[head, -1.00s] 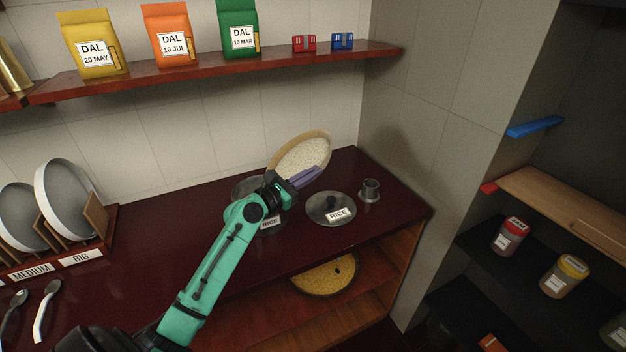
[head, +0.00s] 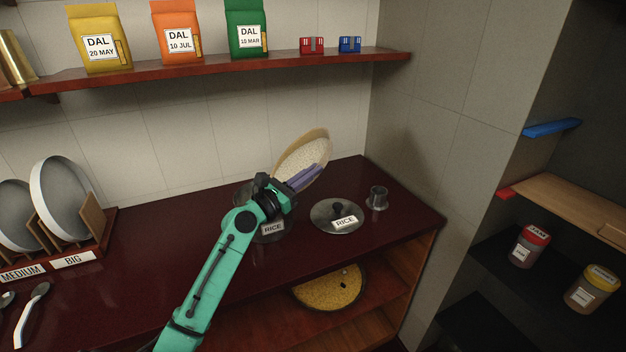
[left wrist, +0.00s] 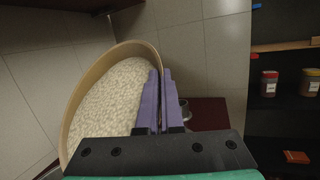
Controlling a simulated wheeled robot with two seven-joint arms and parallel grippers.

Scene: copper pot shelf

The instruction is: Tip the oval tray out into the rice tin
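The oval tray (head: 306,157) has a tan rim and is full of pale rice grains. It is held tilted above the counter, and it also shows in the left wrist view (left wrist: 108,98). My left gripper (head: 308,178) has its purple fingers shut on the tray's rim; they also show close together in the left wrist view (left wrist: 161,100). The rice tin (head: 272,229), with a RICE label, stands on the counter below the gripper and is mostly hidden behind my arm. A round metal lid (head: 324,217) labelled RICE lies flat to its right. My right gripper is not in view.
A small metal cup (head: 377,197) stands right of the lid, near the side wall. A plate rack (head: 108,222) with large plates is at the left. A wall shelf (head: 200,74) with dal packets hangs above. A round dish of yellow grain (head: 330,290) sits below the counter.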

